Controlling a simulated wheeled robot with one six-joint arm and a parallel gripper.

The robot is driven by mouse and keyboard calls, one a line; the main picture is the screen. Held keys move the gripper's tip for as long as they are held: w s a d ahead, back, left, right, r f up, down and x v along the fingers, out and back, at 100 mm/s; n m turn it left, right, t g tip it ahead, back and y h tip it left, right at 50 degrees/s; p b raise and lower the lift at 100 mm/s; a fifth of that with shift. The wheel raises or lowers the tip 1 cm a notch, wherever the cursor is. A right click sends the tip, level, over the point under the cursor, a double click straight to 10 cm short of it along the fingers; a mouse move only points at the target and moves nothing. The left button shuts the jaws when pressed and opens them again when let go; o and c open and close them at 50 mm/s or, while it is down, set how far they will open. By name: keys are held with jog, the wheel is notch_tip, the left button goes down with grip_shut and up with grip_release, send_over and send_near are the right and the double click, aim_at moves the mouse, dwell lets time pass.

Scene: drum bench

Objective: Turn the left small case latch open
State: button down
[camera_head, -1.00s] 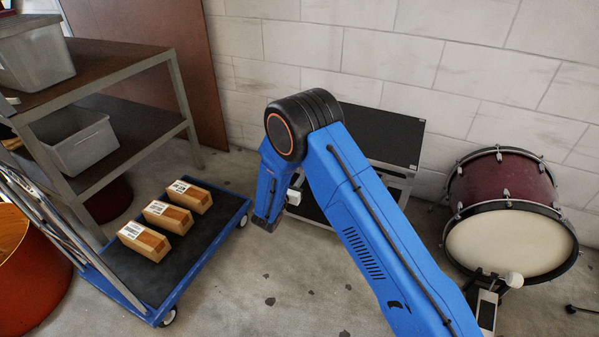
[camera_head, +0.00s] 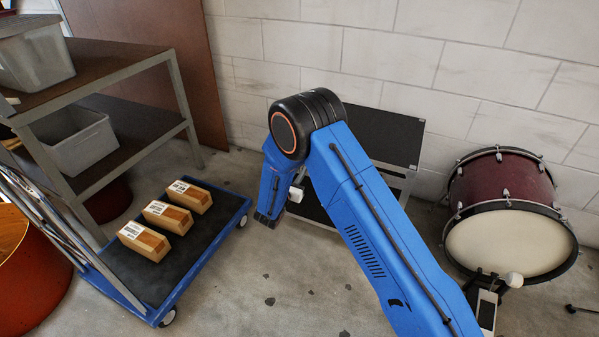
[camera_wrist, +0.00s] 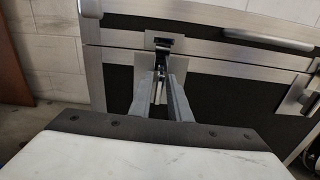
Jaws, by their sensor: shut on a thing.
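The small case is black with silver metal edging; its dark lid (camera_head: 380,134) shows behind my arm in the head view. In the wrist view its black front panel (camera_wrist: 235,92) fills the middle. The left latch (camera_wrist: 161,60) is a small metal piece on a pale plate at the seam between lid and body. My gripper (camera_wrist: 160,92) points at it, with both fingers close together on the latch's lower part. The fingertips hide part of the latch, so its exact turn cannot be told. In the head view my arm hides the latch and the fingers.
A second latch plate (camera_wrist: 298,94) and a handle (camera_wrist: 268,39) are to the right on the case. A blue cart (camera_head: 205,262) with several cartons (camera_head: 168,216) stands left, beside a metal shelf (camera_head: 130,62). A bass drum (camera_head: 510,238) stands right.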

jog(key=shift+s+d+f+m, duration=0.1)
jog(key=shift+d+f+m, duration=0.1)
jog(key=shift+m, duration=2.6)
jog(key=shift+s+d+f+m, duration=0.1)
jog(key=shift+d+f+m, duration=0.15)
jog(key=shift+m, duration=2.55)
jog(key=shift+s+d+f+m, duration=0.1)
jog(key=shift+d+f+m, duration=0.1)
jog(key=shift+m, duration=2.6)
jog(key=c, duration=1.8)
grip_release()
jog(key=shift+c, duration=0.2)
